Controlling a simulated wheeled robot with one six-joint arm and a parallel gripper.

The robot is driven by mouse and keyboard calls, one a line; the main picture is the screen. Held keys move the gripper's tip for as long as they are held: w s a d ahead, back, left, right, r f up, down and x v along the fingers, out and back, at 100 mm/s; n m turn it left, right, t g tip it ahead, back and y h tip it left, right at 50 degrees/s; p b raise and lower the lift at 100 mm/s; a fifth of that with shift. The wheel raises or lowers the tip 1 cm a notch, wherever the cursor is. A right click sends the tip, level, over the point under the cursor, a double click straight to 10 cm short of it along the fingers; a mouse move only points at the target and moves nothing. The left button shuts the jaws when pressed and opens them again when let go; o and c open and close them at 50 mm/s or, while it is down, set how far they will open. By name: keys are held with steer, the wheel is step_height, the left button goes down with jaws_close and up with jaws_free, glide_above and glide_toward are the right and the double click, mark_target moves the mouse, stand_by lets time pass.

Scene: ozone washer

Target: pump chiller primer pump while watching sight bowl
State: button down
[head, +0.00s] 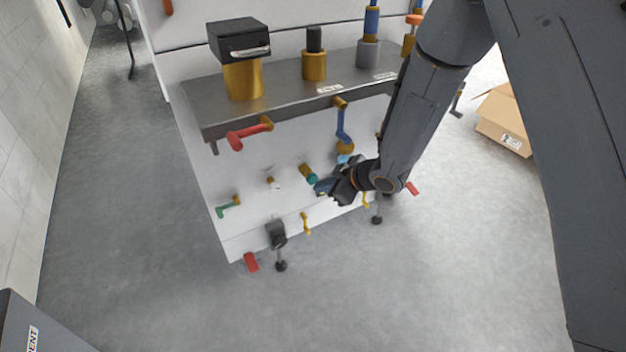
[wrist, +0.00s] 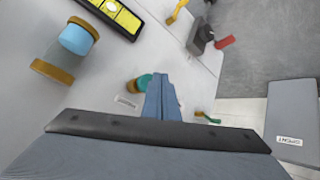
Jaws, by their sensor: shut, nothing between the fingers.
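A small teal knob on a brass stem (head: 309,175) sticks out of the white front panel; it looks like the primer pump. My gripper (head: 322,187) is right beside it, its fingers together and empty. In the wrist view the shut fingers (wrist: 160,80) point at the panel, and the teal knob (wrist: 145,81) shows just left of the tips. I cannot tell whether they touch. A light-blue cylinder between brass ends (wrist: 78,38), possibly the sight bowl, shows at the wrist view's upper left. In the head view my wrist partly covers a light-blue part (head: 346,158) below a brass fitting.
A red lever (head: 248,135), a blue lever (head: 343,126), a green handle (head: 229,206) and a yellow handle (head: 306,223) project from the panel. A grey shelf (head: 285,93) carries brass fittings above. A red pedal (head: 251,262) is low. A cardboard box (head: 503,120) stands right. Floor in front is clear.

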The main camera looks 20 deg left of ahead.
steer(key=shift+s+d+p, duration=0.85)
steer(key=shift+s+d, duration=0.8)
steer(key=shift+d, duration=0.25)
steer(key=s+d+r+m+t+h, duration=0.15)
steer(key=d+r+m+h, duration=0.55)
steer(key=d+r, duration=0.8)
steer(key=s+d+r+m+g+h, duration=0.1)
steer(key=s+d+r+m+g, duration=0.3)
steer(key=s, duration=0.7)
steer(key=s+d+r+m+g, duration=0.15)
steer(key=s+d+r, duration=0.35)
steer(key=s, duration=0.6)
steer(key=d+r+m+p, duration=0.5)
steer(key=d+r+p, duration=0.6)
steer(key=r+p, duration=0.5)
steer(key=p, duration=0.6)
steer(key=shift+s+d+r+h+p, duration=0.2)
steer(key=shift+d+r+h+p, duration=0.1)
steer(key=shift+d+r+p, duration=0.1)
